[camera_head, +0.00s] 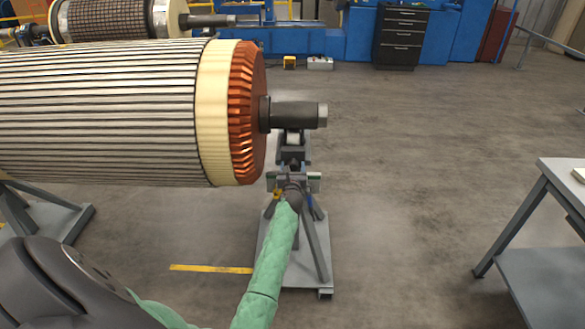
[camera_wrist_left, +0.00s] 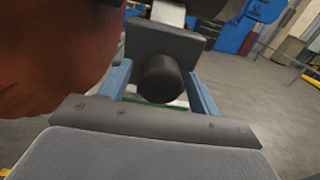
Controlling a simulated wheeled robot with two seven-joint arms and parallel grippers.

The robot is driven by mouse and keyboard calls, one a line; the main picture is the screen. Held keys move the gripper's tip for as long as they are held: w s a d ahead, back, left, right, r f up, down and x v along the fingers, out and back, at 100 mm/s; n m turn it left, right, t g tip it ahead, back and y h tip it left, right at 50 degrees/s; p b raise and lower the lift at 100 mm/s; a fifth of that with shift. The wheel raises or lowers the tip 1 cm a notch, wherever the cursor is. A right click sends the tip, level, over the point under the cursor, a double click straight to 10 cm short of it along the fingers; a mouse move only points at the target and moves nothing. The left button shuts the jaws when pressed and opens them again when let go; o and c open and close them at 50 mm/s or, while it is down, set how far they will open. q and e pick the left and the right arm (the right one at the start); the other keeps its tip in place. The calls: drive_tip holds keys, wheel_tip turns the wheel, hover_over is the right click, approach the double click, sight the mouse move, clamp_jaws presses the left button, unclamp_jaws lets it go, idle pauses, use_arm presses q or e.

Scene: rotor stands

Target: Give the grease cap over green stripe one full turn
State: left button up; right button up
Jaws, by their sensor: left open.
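A dark round grease cap (camera_wrist_left: 160,80) shows in the left wrist view, on the dark block of the rotor stand. A green stripe (camera_wrist_left: 150,102) partly shows just below it. My left gripper (camera_wrist_left: 158,70) is open, with one blue finger on each side of the cap. Gaps show between the fingers and the cap. In the head view my left gripper (camera_head: 292,186) is at the stand's upper part, at the end of a green-sleeved arm. The gripper and wrist largely hide the cap there. My right gripper is not in view.
The large rotor (camera_head: 110,115) with copper windings fills the upper left, its shaft (camera_head: 297,114) resting on the grey stand (camera_head: 318,250). A grey table (camera_head: 560,190) stands at the right. The floor between stand and table is clear. A black drawer cabinet (camera_head: 401,38) stands behind.

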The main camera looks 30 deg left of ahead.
use_arm(q)
drive_tip(key=c, duration=1)
drive_tip(key=shift+r, duration=0.1)
